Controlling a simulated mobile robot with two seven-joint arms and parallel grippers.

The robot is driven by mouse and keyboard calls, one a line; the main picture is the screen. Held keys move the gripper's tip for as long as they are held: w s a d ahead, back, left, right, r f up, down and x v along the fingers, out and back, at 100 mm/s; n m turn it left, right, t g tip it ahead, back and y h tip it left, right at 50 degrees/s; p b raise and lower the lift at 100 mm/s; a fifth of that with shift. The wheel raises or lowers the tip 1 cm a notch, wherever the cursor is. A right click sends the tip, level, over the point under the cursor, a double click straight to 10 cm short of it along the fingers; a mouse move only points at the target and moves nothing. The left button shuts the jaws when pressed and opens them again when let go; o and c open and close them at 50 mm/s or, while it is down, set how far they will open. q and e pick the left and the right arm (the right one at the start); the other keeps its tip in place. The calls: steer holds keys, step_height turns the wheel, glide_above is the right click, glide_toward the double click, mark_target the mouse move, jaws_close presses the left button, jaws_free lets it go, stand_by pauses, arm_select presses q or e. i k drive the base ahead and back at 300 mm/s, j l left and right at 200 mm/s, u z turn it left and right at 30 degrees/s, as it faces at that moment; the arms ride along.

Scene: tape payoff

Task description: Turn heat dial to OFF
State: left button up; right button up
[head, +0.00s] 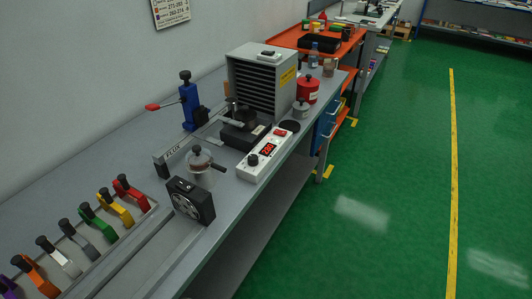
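A long white control box (265,157) lies on the grey bench near its front edge. It has a red lit display (268,148), a red part at its far end and a round black dial (253,160) at its near end. I cannot make out the dial's pointer or any OFF mark at this size. A black box (191,202) with a round, pale-marked face stands nearer on the bench edge. I cannot tell whether that face is a dial. Neither of my grippers is in view.
A lidded pot (200,168) stands behind the black box. A blue press (189,104), a grey slatted cabinet (265,84) and a red canister (308,89) stand farther back. Several coloured-handled clamps (97,222) line the near left. The green floor (375,200) is open at right.

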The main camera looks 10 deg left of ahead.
mark_target(253, 158)
steer(key=i+l, duration=0.4)
steer(key=l, duration=0.15)
steer(key=i+l, duration=0.45)
steer(key=l, duration=0.15)
steer(key=i+l+u, duration=0.1)
steer(key=u, duration=0.35)
steer(key=i+l+u, duration=0.1)
steer(key=l+u, duration=0.25)
steer(key=u, duration=0.15)
